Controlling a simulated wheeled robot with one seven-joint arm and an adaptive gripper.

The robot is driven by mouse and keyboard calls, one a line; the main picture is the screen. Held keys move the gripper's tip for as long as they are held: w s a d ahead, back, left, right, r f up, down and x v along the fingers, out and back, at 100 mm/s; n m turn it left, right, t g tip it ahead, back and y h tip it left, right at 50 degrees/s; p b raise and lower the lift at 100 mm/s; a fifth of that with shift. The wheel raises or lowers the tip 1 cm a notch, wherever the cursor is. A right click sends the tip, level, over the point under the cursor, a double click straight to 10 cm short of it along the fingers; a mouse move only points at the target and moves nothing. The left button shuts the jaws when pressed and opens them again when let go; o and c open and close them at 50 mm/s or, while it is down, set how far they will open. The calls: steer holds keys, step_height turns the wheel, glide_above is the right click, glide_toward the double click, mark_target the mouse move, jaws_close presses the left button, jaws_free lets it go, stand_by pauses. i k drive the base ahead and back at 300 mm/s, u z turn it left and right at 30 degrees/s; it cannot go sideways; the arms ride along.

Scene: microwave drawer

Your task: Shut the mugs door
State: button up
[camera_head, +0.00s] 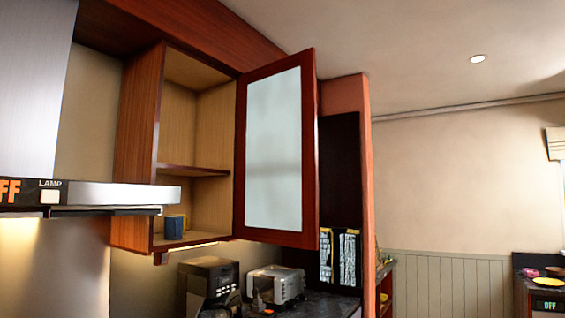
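The cupboard door (274,150) has a red-brown wooden frame around a frosted glass pane. It hangs on the right side of the wall cupboard (139,150) and stands wide open, swung out toward me. The cupboard has two levels split by a shelf (194,171). My gripper is not in view.
A range hood (110,195) juts out at the left, close to the cupboard. A coffee machine (208,284) and a toaster (275,285) stand on the counter below. A tall wooden panel (367,180) rises right of the door. Open room lies farther right.

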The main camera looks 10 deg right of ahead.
mark_target(278, 200)
steer(key=z, duration=0.55)
steer(key=k, duration=1.15)
steer(key=z, duration=0.8)
steer(key=i, duration=1.25)
steer(key=z, duration=0.2)
steer(key=i, duration=1.6)
steer(key=u, duration=0.3)
steer(key=i, duration=1.4)
steer(key=u, duration=1.7)
steer(key=i, duration=0.8)
steer(key=u, duration=1)
steer(key=i, duration=0.25)
steer(key=u, duration=0.1)
steer(key=k, duration=1.25)
steer(key=u, duration=0.05)
